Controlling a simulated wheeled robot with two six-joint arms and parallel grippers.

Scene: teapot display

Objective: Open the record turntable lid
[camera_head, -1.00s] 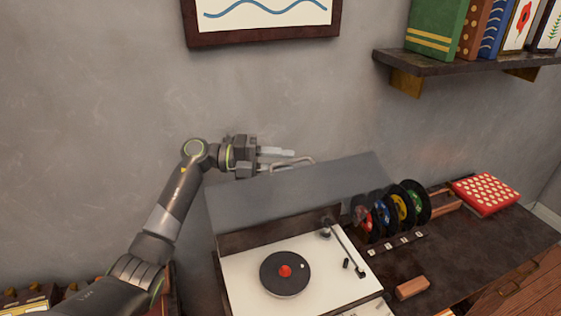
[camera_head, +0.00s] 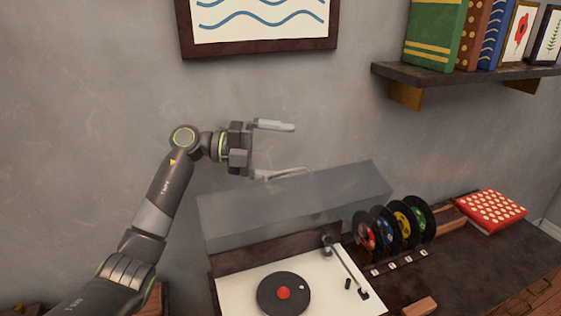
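The turntable (camera_head: 234,296) has a cream deck with a black record (camera_head: 268,301) and a tonearm (camera_head: 346,265). Its grey translucent lid (camera_head: 300,208) stands raised at the back, tilted up toward the wall. A pale bar handle (camera_head: 290,171) shows along the lid's upper edge. My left gripper (camera_head: 277,148) is open beside the handle, at the upper left of the lid. Its upper finger is well above the handle; its lower finger is close to the handle, and I cannot tell whether they touch. My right gripper is not in view.
A rack of coloured records (camera_head: 393,228) stands right of the turntable, with a red patterned box (camera_head: 491,209) beyond. A small wooden block (camera_head: 420,306) lies in front. A bookshelf (camera_head: 470,80) and a framed picture (camera_head: 260,40) are on the wall.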

